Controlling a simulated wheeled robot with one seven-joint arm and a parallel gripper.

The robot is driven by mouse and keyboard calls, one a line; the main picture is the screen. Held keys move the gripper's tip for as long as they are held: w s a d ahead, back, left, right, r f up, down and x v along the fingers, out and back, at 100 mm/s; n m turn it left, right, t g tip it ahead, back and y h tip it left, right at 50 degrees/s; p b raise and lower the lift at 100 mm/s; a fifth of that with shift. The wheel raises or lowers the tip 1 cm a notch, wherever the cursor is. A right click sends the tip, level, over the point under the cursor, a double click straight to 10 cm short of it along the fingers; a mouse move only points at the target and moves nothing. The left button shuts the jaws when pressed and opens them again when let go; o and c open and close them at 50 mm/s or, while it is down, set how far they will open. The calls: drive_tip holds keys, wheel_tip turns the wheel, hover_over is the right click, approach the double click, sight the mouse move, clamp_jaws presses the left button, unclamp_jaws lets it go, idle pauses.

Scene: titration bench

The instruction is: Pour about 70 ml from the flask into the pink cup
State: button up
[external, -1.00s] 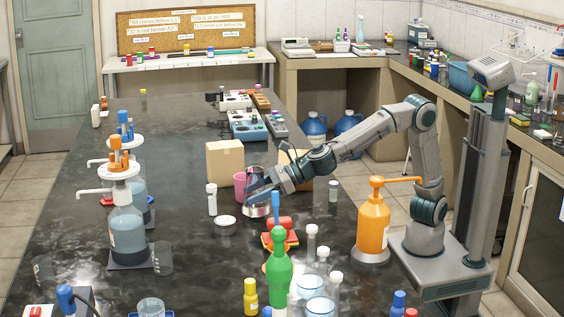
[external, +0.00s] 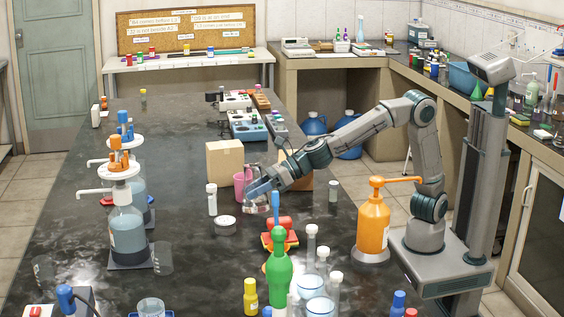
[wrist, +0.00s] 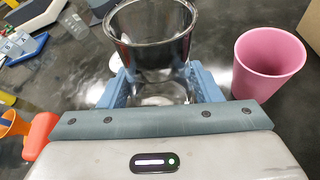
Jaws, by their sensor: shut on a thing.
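My gripper (external: 258,192) is shut on the clear glass flask, its blue fingers on either side of the glass. In the wrist view the flask (wrist: 152,35) is between the fingers (wrist: 155,90), its wide mouth towards the top; its contents are hard to make out. The pink cup (wrist: 268,62) stands just right of the flask in the wrist view, apart from it, and looks empty inside. In the external view the pink cup (external: 239,186) stands just behind and left of my gripper, partly hidden by it.
A cardboard box (external: 225,163) stands behind the cup. A white-capped bottle (external: 212,199) and a round white-topped dish (external: 225,225) are to the left. The bench middle left is clear.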

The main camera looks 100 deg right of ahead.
sight(251, 169)
drive_tip(key=shift+w+d+r+m+y+p, duration=0.15)
drive_tip(key=shift+d+r+m+y+p, duration=0.15)
drive_tip(key=shift+d+m+y+p, duration=0.45)
drive_tip(key=r+p, duration=0.1)
drive_tip(key=r+m+p, duration=0.1)
drive_tip(key=p, duration=0.1)
drive_tip(key=r+y+p, duration=0.1)
drive_tip(key=p, duration=0.1)
drive_tip(key=shift+d+r+m, duration=0.3)
drive_tip(key=shift+r+m, duration=0.05)
drive_tip(key=shift+m+y, duration=0.35)
drive_tip(key=shift+m, duration=0.15)
wheel_tip(251, 169, down, 4)
drive_tip(key=b, duration=0.3)
drive_tip(key=shift+a+f, duration=0.1)
drive_tip(key=shift+f, duration=0.15)
drive_tip(key=shift+r+m+y+p, duration=0.3)
drive_tip(key=shift+r+m+p, duration=0.1)
drive_tip(key=shift+r+p, duration=0.35)
drive_tip(key=shift+a+m+p, duration=0.2)
drive_tip(key=shift+m+p, duration=0.2)
drive_tip(key=shift+r+m+y+p, duration=0.65)
drive_tip(key=shift+m+y+p, duration=0.05)
drive_tip(key=shift+p, duration=0.2)
drive_tip(key=shift+r+m+y+p, duration=0.3)
drive_tip(key=shift+r+m+p, duration=0.05)
drive_tip(key=shift+m+p, duration=0.05)
drive_tip(key=shift+w+d+r+m+y, duration=0.1)
drive_tip(key=shift+d+r+m+y, duration=0.3)
drive_tip(key=shift+r+m, duration=0.2)
